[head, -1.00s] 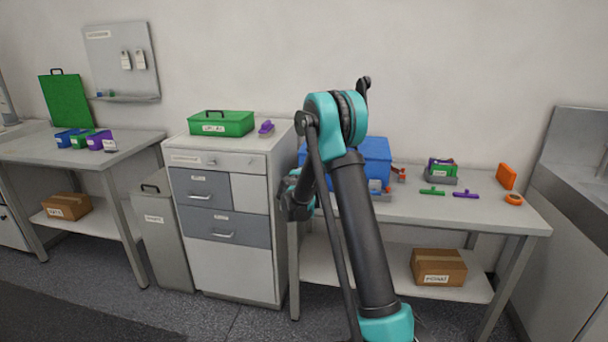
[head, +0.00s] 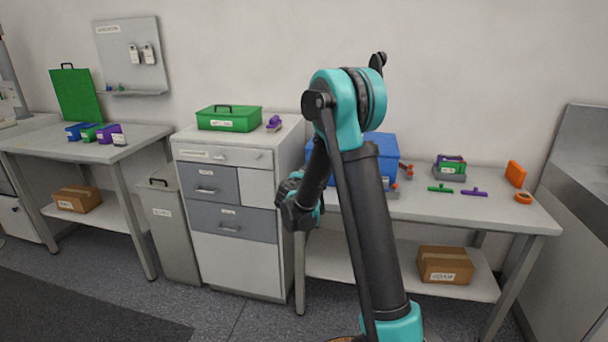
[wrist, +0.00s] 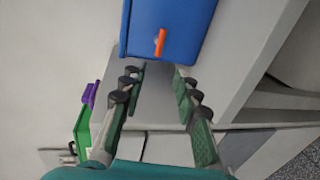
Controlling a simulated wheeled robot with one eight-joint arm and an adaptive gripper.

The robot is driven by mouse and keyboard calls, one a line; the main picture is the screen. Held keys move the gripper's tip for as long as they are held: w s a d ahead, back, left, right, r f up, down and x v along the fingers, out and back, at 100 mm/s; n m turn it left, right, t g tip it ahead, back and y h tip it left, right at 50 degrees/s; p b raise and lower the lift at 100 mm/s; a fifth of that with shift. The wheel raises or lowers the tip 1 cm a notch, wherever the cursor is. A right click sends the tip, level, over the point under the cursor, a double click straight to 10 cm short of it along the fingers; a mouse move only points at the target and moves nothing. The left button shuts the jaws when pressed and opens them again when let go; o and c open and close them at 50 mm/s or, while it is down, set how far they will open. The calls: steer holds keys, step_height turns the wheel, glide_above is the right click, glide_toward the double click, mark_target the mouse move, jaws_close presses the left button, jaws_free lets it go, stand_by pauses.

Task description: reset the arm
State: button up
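My arm stands folded in the middle of the head view, its elbow high and the forearm angled down to my gripper. The wrist end hangs in front of the gap between the drawer cabinet (head: 235,265) and the right bench (head: 420,208); the fingers are hard to make out there. In the wrist view my gripper (wrist: 159,76) is open, with two green and black fingers apart and nothing between them. A blue box (wrist: 170,25) with an orange latch lies beyond the fingertips; it shows partly behind my arm in the head view (head: 384,150).
A green case (head: 229,120) and a purple item (head: 273,124) sit on the cabinet. The right bench holds green and purple tools, an orange block (head: 515,174) and an orange ring (head: 523,198). A bin (head: 170,230) stands left of the cabinet.

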steer(key=s+d+f+m+g, duration=0.1)
steer(key=s+d+m+g, duration=0.4)
steer(key=s, duration=0.6)
steer(key=s+d+f+m+g, duration=0.15)
steer(key=s+d+m, duration=0.25)
steer(key=s+d, duration=0.5)
steer(key=s+a+f+m+g+y, duration=0.2)
steer(key=s+f, duration=0.1)
steer(key=s, duration=0.9)
steer(key=s+a+f+m+g+y, duration=0.2)
steer(key=s+a+f+m, duration=0.1)
steer(key=s, duration=0.9)
steer(key=shift+s+f+y, duration=0.2)
steer(key=shift+f+y, duration=0.2)
steer(key=shift+f, duration=0.35)
